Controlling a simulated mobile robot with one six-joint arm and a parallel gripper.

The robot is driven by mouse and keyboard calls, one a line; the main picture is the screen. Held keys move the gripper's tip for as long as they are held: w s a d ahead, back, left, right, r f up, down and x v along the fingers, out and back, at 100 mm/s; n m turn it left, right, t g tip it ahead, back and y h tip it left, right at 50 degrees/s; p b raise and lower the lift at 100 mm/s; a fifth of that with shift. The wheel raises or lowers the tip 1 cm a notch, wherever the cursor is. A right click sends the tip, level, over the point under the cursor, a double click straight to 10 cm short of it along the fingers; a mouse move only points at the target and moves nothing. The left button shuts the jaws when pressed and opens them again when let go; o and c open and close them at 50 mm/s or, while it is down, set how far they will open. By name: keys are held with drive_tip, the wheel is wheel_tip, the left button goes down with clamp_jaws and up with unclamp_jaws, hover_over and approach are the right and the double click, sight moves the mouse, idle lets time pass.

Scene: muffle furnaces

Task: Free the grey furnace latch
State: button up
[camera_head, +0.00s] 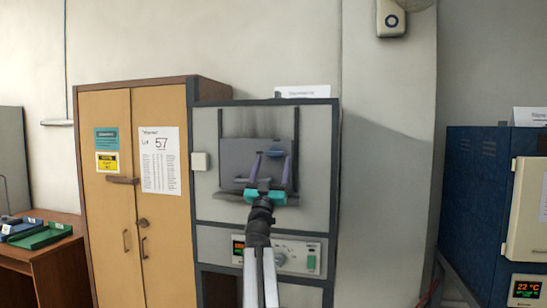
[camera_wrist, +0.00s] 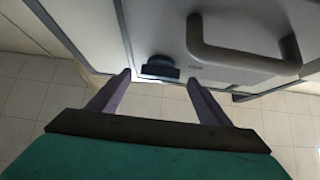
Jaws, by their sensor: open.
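The grey furnace (camera_head: 210,130) stands in the middle of the head view, with a darker grey door panel (camera_head: 235,155) on its front. A small dark blue latch knob (camera_head: 275,152) shows at the panel's right side; in the wrist view the knob (camera_wrist: 159,68) sits between the fingertips. My gripper (camera_head: 272,156) is in front of the panel with its two purple fingers apart. In the wrist view my gripper (camera_wrist: 159,76) is open, with a finger on each side of the knob. Whether either finger touches it I cannot tell. My gripper hides part of the door.
A grey bar handle (camera_wrist: 245,62) lies right of the knob in the wrist view, near the right finger. A control panel (camera_head: 290,255) is below the door. A wooden cabinet (camera_head: 110,200) stands left, a blue furnace (camera_head: 480,200) right.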

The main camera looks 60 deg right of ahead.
sight(275, 153)
drive_tip(key=shift+p+x, duration=0.3)
drive_tip(key=shift+x, duration=1.1)
drive_tip(key=c, duration=1)
drive_tip(key=shift+g, duration=0.3)
drive_tip(key=shift+c, duration=0.2)
